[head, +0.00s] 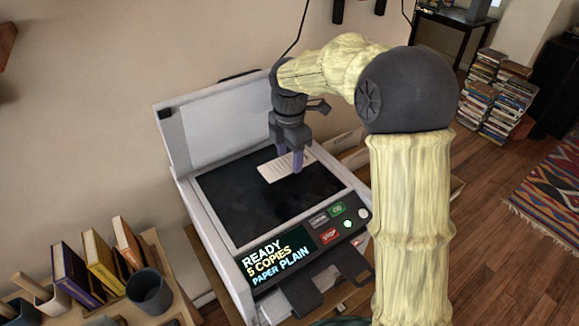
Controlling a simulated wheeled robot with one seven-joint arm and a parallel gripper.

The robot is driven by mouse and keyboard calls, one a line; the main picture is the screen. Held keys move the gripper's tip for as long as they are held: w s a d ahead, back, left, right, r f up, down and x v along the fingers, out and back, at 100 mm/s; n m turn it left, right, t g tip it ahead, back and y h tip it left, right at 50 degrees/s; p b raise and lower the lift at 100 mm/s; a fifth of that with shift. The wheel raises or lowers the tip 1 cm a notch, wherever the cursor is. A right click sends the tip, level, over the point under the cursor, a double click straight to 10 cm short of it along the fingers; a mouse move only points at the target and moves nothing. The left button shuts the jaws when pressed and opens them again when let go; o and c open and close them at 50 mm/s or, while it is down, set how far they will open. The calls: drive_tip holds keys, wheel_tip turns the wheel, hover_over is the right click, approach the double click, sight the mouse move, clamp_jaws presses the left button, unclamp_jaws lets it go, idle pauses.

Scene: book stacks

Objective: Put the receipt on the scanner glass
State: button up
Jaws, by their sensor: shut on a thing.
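The receipt, a small white slip with faint printed lines (272,171), is in the head view over the far right part of the dark scanner glass (235,207). My gripper (298,168) points down over the glass, its purple-grey fingers shut on the right part of the receipt. The fingers hide some of the slip. I cannot tell whether the receipt touches the glass or is held just above it. The scanner lid (218,130) stands open at the back. The lit panel (275,258) reads READY, 5 COPIES, PAPER PLAIN.
A wooden shelf at lower left holds upright books (100,258) and a dark grey cup (149,291). Green, red and grey buttons sit beside the panel. Book stacks (487,90) and a patterned rug (550,200) lie at right. Most of the glass is bare.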

sight(289, 162)
drive_tip(key=shift+f, duration=2.05)
drive_tip(key=shift+f, duration=0.15)
drive_tip(key=o, duration=1)
wheel_tip(289, 162, up, 12)
drive_tip(key=shift+r, duration=0.2)
